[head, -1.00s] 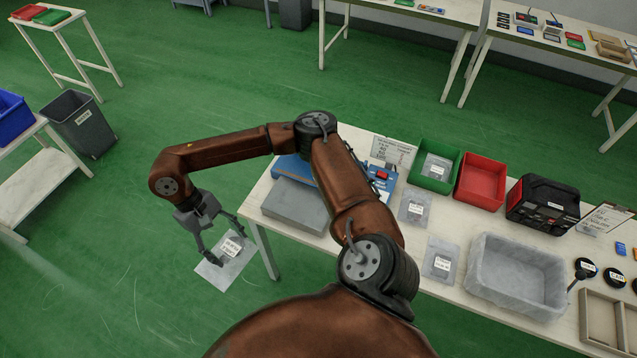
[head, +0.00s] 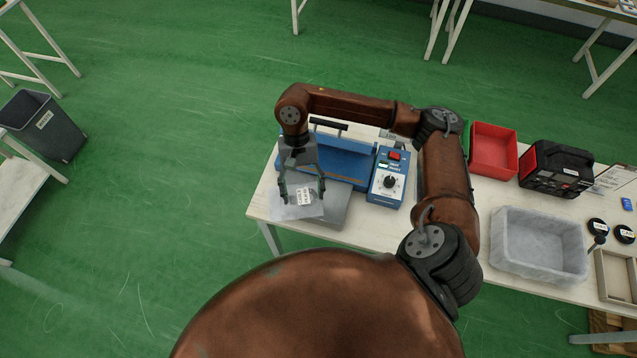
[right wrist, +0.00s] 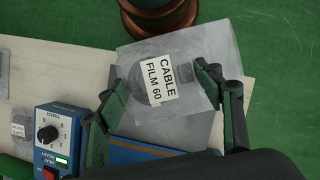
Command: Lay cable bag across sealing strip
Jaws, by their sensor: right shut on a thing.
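The clear cable bag (head: 284,211) hangs from my right gripper (head: 304,190), over the front left of the sealer's grey support plate (head: 337,207). In the right wrist view the bag (right wrist: 197,45) carries a white "CABLE FILM 60" label and a dark coil shows inside. My right gripper (right wrist: 155,88) is shut on the bag. The blue sealer (head: 350,163) stands behind the plate, its black-handled arm (head: 330,125) raised. My left gripper is out of view.
The sealer's control box (head: 389,180) stands right of the bag. Farther right on the table are a red bin (head: 494,148), a grey tub (head: 540,243) and a black-and-red machine (head: 556,168). The table's left edge is close to the bag; green floor lies beyond.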

